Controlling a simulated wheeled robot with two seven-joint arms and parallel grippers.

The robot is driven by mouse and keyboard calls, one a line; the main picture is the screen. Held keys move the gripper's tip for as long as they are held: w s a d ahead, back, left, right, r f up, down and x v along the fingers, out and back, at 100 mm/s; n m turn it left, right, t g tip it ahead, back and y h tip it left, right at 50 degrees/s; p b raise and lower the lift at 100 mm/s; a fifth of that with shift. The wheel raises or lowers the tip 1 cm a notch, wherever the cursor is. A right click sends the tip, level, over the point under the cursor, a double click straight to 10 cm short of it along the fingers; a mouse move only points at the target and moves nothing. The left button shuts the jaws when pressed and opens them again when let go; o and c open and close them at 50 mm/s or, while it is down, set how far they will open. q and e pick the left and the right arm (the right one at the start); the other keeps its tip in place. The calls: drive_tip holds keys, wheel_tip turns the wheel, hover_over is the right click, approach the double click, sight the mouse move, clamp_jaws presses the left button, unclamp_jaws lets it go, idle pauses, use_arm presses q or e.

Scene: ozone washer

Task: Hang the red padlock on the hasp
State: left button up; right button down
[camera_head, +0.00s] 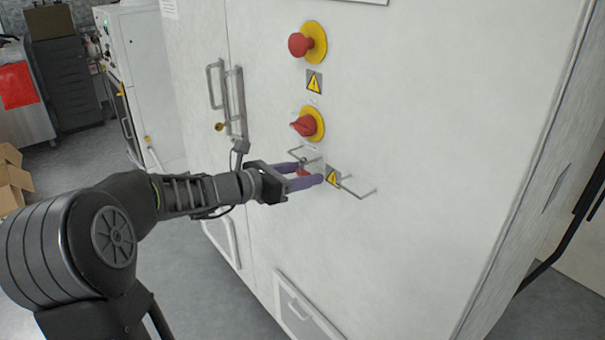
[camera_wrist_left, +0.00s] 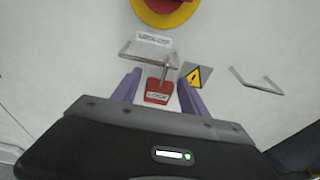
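The red padlock (camera_wrist_left: 158,92) has its body between the two purple fingers of my left gripper (camera_wrist_left: 160,82). In the left wrist view a small gap shows on each side of the body, so the fingers look open around it. Its grey shackle (camera_wrist_left: 165,71) points up at the bent metal bar (camera_wrist_left: 147,53) under a small label. I cannot tell whether the shackle loops around this bar, which may be the hasp. In the head view my left gripper (camera_head: 311,172) is close to the panel, and the padlock (camera_head: 303,171) is partly hidden. My right gripper is not in view.
A second metal bar (camera_head: 358,190) sticks out to the right, beside a yellow warning sign (camera_head: 333,176). A red rotary switch (camera_head: 304,125) and a red push button (camera_head: 300,44) are above. Door handles (camera_head: 238,103) are to the left. The panel right of the second bar is clear.

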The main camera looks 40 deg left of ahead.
use_arm(q)
drive_tip(key=shift+o, duration=0.7)
drive_tip(key=v, duration=0.8)
drive_tip(key=shift+b, duration=0.35)
drive_tip(key=shift+w, duration=0.1)
